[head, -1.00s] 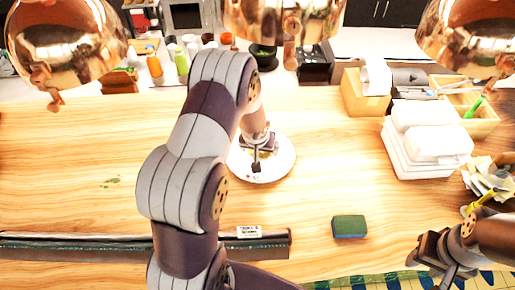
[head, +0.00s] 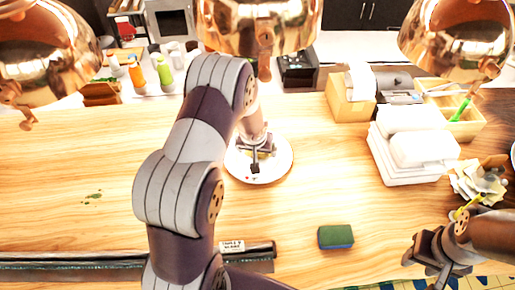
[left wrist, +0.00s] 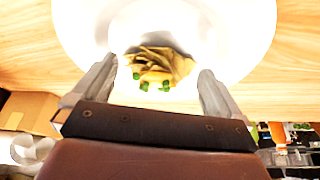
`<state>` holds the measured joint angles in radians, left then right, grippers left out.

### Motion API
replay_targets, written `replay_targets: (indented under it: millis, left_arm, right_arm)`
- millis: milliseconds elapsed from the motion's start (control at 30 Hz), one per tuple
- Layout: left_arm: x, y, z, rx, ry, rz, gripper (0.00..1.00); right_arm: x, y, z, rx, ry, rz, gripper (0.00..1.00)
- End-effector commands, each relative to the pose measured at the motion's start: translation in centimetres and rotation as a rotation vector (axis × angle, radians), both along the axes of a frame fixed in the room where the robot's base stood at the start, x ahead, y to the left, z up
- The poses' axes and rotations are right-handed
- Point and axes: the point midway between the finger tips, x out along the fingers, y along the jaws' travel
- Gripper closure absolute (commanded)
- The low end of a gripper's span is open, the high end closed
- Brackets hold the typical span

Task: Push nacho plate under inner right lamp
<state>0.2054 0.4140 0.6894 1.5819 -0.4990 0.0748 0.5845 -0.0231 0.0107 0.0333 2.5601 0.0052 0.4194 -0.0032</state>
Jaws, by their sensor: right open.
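The white nacho plate (head: 278,169) lies on the wooden counter, mid-picture. Yellow nachos with green bits show on it in the left wrist view (left wrist: 160,68). My left gripper (head: 258,158) is down at the plate, its fingers apart with nothing clamped between them; they also show in the left wrist view (left wrist: 157,80). My left arm hides part of the counter. Copper lamps hang at the left (head: 45,55), centre (head: 262,22) and right (head: 455,40); the plate is below the centre one in the picture. My right gripper (head: 430,265) is open and empty at lower right.
A green and blue sponge (head: 335,237) lies right of my left arm. White containers (head: 412,150) and wooden boxes (head: 350,104) stand at the right. A long dark box (head: 100,265) lies along the front left. The counter between plate and containers is clear.

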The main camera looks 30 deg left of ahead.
Motion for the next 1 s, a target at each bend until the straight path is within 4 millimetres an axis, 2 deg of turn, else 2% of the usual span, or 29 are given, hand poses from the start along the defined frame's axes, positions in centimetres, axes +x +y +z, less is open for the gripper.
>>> replay_targets:
  millis: [167, 600, 800, 1000]
  left_arm:
    - [-0.2, -0.1, 1.0, 0.000, -0.003, 0.002, 0.00]
    - [-3.7, -1.1, 9.6, 0.000, -0.004, 0.001, 0.00]
    - [-4.6, -1.4, 11.4, 0.000, 0.000, 0.001, 0.00]
    - [-4.7, -1.4, 11.7, -0.001, 0.000, 0.000, 0.00]
  right_arm:
    - [0.0, 0.0, 0.2, 0.000, 0.000, 0.000, 0.57]
    - [0.0, 0.0, 1.3, 0.000, 0.000, 0.000, 0.57]
    - [0.0, 0.0, 1.0, 0.000, 0.000, 0.000, 0.57]
    - [0.0, 0.0, 1.0, 0.000, 0.000, 0.000, 0.57]
